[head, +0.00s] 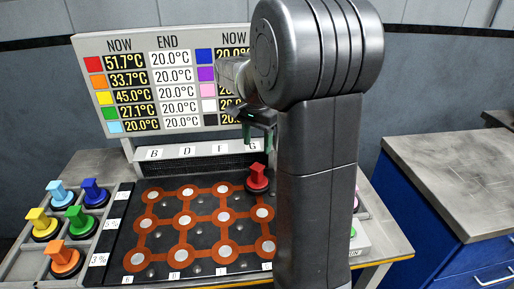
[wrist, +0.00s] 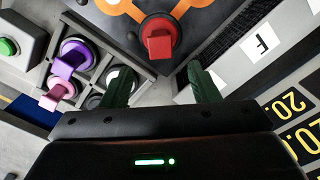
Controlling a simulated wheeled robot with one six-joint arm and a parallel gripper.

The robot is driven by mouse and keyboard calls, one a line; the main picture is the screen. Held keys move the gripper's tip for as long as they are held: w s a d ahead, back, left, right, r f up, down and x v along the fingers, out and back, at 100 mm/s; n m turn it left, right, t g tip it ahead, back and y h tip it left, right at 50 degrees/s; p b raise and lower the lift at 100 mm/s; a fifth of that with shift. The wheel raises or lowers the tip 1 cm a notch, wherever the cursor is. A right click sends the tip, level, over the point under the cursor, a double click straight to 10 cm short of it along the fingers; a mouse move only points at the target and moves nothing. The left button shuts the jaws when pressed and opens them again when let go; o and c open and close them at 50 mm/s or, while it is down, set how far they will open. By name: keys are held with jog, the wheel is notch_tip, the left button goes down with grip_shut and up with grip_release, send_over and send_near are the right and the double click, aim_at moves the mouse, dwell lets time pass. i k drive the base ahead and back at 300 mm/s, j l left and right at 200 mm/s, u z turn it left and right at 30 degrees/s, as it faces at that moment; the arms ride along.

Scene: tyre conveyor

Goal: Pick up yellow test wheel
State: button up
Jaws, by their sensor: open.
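The yellow test wheel (head: 41,222) stands in a tray at the left of the table in the head view, in a cell beside the green and light blue wheels. It does not show in the wrist view. My gripper (head: 259,135) is high over the back right of the board, far to the right of the yellow wheel. In the wrist view my gripper (wrist: 161,82) has its two green fingers spread apart with nothing between them. A red wheel (head: 257,178) stands on the board below it and shows ahead of the fingers in the wrist view (wrist: 160,42).
Blue (head: 94,193), green (head: 79,222) and orange (head: 63,257) wheels crowd the left tray. Purple (wrist: 72,60) and pink (wrist: 57,94) wheels stand in another tray. A temperature display (head: 175,85) rises behind the board. My arm hides part of the table's right side.

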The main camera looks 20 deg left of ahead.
aim_at(46, 230)
jog(key=u, duration=2.95)
jog(key=i+j+z, duration=0.1)
jog(key=i+j, duration=0.7)
jog(key=j, duration=0.2)
jog(key=i+l+z, duration=0.05)
